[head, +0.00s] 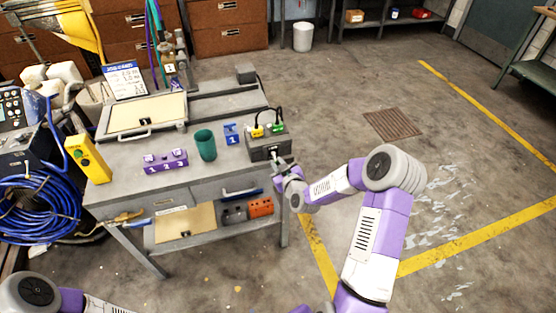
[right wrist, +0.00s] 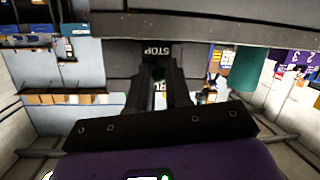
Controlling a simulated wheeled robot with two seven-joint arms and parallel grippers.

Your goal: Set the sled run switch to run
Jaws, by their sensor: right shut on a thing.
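The sled run switch sits on the front of a dark control box (head: 266,149) at the right front corner of the workbench. My right gripper (head: 284,168) is against that front face. In the right wrist view my right gripper (right wrist: 158,80) is shut on the dark switch lever (right wrist: 158,72). A STOP label (right wrist: 158,50) shows beyond the fingertips, and part of another label shows between the fingers. The lever's exact position is mostly hidden by the fingers. Part of my left arm shows at the bottom left of the head view, but its gripper is out of sight.
On the workbench (head: 110,190) are a green cup (head: 205,145), a small blue block (head: 231,134), a purple numbered holder (head: 165,161) and a yellow box (head: 88,158). Cables rise from the control box. A lower shelf holds an orange block (head: 261,206). Floor to the right is open.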

